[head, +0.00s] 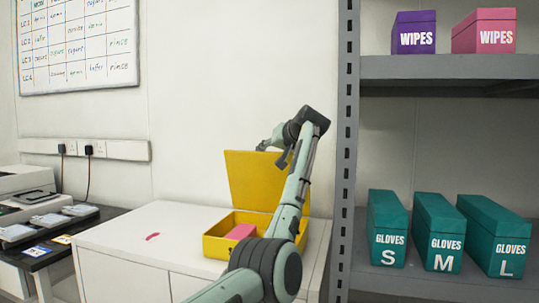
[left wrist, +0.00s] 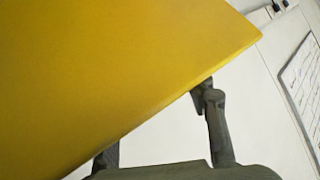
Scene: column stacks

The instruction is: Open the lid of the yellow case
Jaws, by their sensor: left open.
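The yellow case (head: 214,245) stands on the white cabinet, and its lid (head: 250,178) is raised, standing about upright at the back. A pink item (head: 240,232) lies inside the case. My left gripper (head: 270,144) is at the top edge of the lid, and my forearm hides the right part of the lid and case. In the left wrist view the yellow lid (left wrist: 110,70) fills the upper left. The fingers of my left gripper (left wrist: 157,130) are spread apart at the lid's edge; I cannot tell whether they touch it. My right gripper is not in view.
The white cabinet top (head: 125,235) has a small pink mark and is otherwise clear left of the case. A grey shelf post (head: 345,150) stands close on the right, with teal glove boxes (head: 438,232) on its shelf. A dark bench (head: 60,235) with devices is at left.

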